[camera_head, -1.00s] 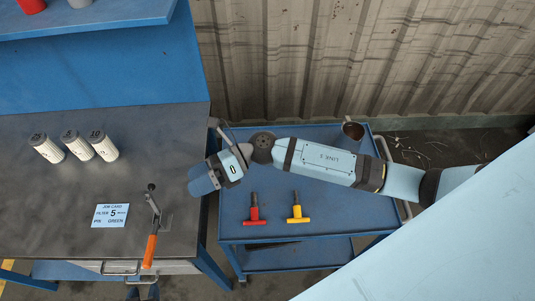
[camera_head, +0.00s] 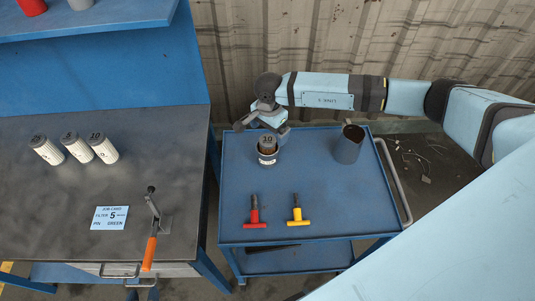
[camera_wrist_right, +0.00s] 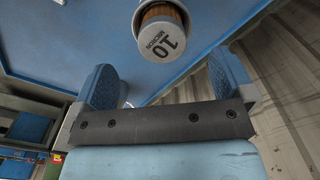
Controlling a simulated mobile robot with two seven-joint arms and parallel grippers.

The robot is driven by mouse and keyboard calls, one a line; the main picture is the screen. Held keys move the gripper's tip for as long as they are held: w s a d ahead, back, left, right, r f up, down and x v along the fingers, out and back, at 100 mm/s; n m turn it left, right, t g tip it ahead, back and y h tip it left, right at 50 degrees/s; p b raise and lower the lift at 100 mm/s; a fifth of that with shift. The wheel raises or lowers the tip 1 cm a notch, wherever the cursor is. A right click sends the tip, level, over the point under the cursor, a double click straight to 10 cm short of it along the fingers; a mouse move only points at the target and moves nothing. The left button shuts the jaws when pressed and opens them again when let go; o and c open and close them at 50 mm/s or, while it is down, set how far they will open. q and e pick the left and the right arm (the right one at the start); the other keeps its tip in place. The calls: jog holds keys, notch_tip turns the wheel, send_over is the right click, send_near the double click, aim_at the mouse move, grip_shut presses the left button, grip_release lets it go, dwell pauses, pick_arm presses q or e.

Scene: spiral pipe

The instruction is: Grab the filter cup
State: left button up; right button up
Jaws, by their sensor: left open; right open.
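A filter (camera_head: 267,149) with a cap marked 10 stands at the back of the blue cart, brownish above and pale lower down. The right wrist view shows its cap, reading 10 MICRON (camera_wrist_right: 161,39), beyond the fingers. A dark, open-topped cup (camera_head: 348,146) stands on the cart further right. I cannot tell which of the two is the filter cup. My right gripper (camera_head: 262,122) is just behind the filter; the wrist view shows it open and empty (camera_wrist_right: 166,80), apart from it. My left gripper (camera_head: 142,292) barely shows at the bottom edge, open, below the workbench.
The blue cart (camera_head: 320,190) also holds a red T-handle (camera_head: 254,214) and a yellow one (camera_head: 297,213). The workbench (camera_head: 60,195) carries several white filters (camera_head: 76,147), a job card (camera_head: 110,217) and an orange-handled lever (camera_head: 150,250). A corrugated wall (camera_head: 330,50) stands behind.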

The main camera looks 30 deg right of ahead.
aim_at(269, 140)
notch_tip(269, 140, down, 3)
jog(key=shift+f, duration=0.1)
jog(key=f, duration=0.1)
jog(key=f+p, duration=0.1)
jog(key=f, duration=0.1)
jog(key=f+p, duration=0.1)
jog(key=shift+a+f, duration=0.25)
jog(key=shift+f, duration=0.15)
jog(key=shift+w+f, duration=0.1)
jog(key=shift+f, duration=0.1)
jog(key=c, duration=0.9)
jog(key=shift+c, duration=0.5)
jog(key=shift+r, duration=0.15)
